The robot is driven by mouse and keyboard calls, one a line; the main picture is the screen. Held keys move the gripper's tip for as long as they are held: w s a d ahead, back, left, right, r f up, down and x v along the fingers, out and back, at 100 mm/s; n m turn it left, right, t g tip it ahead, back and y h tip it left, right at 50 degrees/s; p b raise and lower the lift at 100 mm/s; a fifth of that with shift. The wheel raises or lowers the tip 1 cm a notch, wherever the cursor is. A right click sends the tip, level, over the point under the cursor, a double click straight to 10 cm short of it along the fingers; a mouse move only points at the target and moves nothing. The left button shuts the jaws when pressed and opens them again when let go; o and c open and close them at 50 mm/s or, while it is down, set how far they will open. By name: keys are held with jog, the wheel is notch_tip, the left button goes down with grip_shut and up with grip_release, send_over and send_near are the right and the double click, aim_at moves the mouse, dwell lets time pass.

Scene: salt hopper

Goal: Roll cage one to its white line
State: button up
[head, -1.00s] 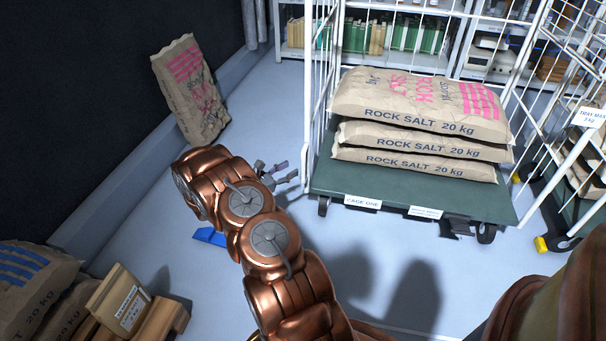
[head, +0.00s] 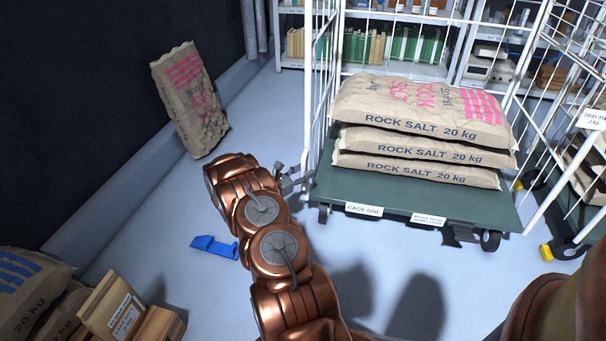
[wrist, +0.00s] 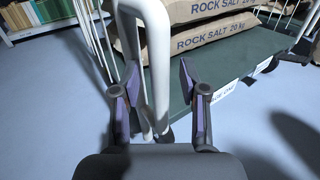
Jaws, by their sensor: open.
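Cage one (head: 338,188) is a white wire cage on a green deck with castors, labelled "CAGE ONE" (head: 363,209). It carries a stack of rock salt bags (head: 420,140). My gripper (head: 292,180) is at the cage's near left corner. In the wrist view, my gripper (wrist: 160,76) is open, with a white upright post (wrist: 158,75) of the cage between its two fingers. The fingers look apart from the post; contact cannot be told. I cannot make out the white line on the floor.
A blue wedge (head: 214,247) lies on the floor left of my arm. A salt bag (head: 190,98) leans on the dark left wall. Another cage (head: 590,160) stands close on the right.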

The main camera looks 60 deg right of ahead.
jog(key=shift+c, duration=0.2)
grip_shut()
dwell(0.6)
